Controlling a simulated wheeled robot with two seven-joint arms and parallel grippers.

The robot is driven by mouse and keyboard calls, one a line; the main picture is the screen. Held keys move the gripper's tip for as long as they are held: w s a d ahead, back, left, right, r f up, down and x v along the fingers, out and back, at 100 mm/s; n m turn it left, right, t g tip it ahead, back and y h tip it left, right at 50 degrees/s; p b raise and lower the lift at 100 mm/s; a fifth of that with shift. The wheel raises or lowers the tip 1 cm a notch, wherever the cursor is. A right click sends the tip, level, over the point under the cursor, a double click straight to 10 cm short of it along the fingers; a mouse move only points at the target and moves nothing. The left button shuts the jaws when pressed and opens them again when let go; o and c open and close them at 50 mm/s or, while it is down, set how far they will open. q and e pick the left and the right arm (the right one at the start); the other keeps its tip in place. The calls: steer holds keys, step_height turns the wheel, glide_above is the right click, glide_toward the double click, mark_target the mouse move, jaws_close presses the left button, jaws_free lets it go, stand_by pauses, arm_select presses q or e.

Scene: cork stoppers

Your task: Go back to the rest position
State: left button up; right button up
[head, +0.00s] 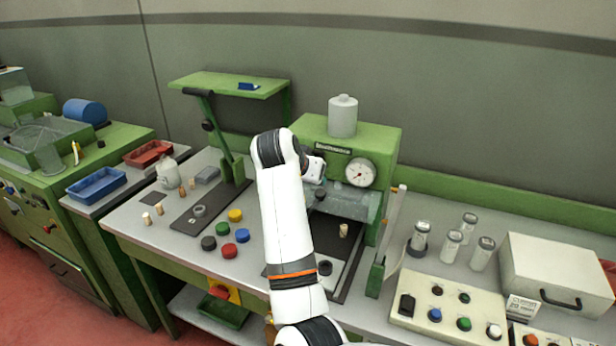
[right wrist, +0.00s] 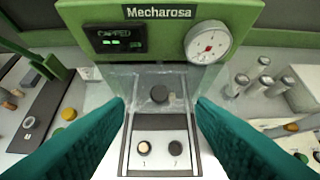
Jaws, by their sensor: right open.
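My right arm rises through the middle of the head view, and its wrist is in front of the green press (head: 385,145). In the right wrist view my right gripper (right wrist: 160,100) has its two teal fingers wide apart with nothing between them. The press (right wrist: 240,15), marked Mecharosa, is straight ahead, with a lit green display and a round gauge (right wrist: 207,42). Below it, between the fingers, a plate holds a pale cork-like piece (right wrist: 144,147) at the left spot and a dark round piece (right wrist: 174,148) at the right. My left gripper is not in view.
Coloured round caps (head: 235,215) and small corks (head: 147,218) lie on the bench at left. Capped jars (head: 452,245), a button panel (head: 445,310) and a white box (head: 555,275) stand at right. A green raised shelf (head: 225,84) stands behind left.

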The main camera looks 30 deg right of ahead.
steer(key=shift+f, duration=0.1)
steer(key=s+f+n+y, duration=0.2)
steer(key=s+f+n, duration=0.4)
steer(key=s+f, duration=1.25)
steer(key=s+a+f+n+g+y, duration=0.1)
steer(key=s+a+f+n+y, duration=0.15)
steer(key=s, duration=0.45)
steer(key=s+a+f+n+g+y, duration=0.1)
steer(key=s+a+f+n, duration=0.1)
steer(key=s+a, duration=0.35)
steer(key=s+a+f+n+g+y, duration=0.1)
steer(key=s+f+n+y, duration=0.1)
steer(key=s, duration=0.6)
step_height(320, 180, down, 27)
steer(key=b, duration=0.2)
steer(key=s+d+f+g+b, duration=0.2)
steer(key=s+d+f, duration=0.1)
steer(key=s+f, duration=1.4)
step_height(320, 180, down, 2)
steer(key=shift+f, duration=0.1)
